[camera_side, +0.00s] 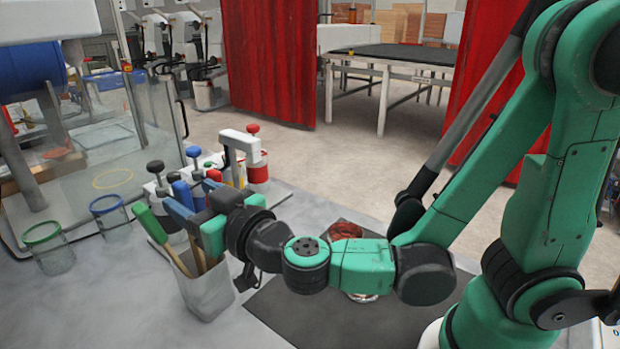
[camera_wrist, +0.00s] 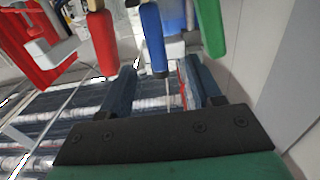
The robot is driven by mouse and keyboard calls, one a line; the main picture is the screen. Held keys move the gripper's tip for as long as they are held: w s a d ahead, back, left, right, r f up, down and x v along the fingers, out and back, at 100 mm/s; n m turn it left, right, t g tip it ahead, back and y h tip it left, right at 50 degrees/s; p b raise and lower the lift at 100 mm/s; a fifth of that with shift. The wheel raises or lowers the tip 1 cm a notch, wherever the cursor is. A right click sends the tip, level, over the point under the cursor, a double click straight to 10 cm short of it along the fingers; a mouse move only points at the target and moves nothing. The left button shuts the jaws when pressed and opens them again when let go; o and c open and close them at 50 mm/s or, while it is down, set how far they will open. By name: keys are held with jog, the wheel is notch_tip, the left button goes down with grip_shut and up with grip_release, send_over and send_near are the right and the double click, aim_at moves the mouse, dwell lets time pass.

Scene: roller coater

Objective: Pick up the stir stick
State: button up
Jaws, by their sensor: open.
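My gripper (camera_side: 206,228) is at the light grey holder (camera_side: 207,292), among the upright tools in it. A green handle (camera_side: 151,222) and a blue handle (camera_side: 179,213) lean out of the holder, with wooden shafts below. In the wrist view my gripper (camera_wrist: 160,68) has its two dark fingers apart. A blue handle (camera_wrist: 152,38) shows between and beyond them, with a red handle (camera_wrist: 102,42) to the left and a green handle (camera_wrist: 210,26) to the right. I cannot tell which of these is the stir stick. I see no clear contact with the fingers.
A green-rimmed glass (camera_side: 52,250) and a blue-rimmed glass (camera_side: 110,215) stand left of the holder. A dark mat (camera_side: 350,322) lies at the right, with a reddish-brown round object (camera_side: 345,230) beyond my wrist.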

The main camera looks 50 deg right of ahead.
aim_at(175, 190)
jog(key=shift+f, duration=0.4)
jog(key=shift+w, duration=2.8)
jog(key=shift+c, duration=0.2)
grip_shut()
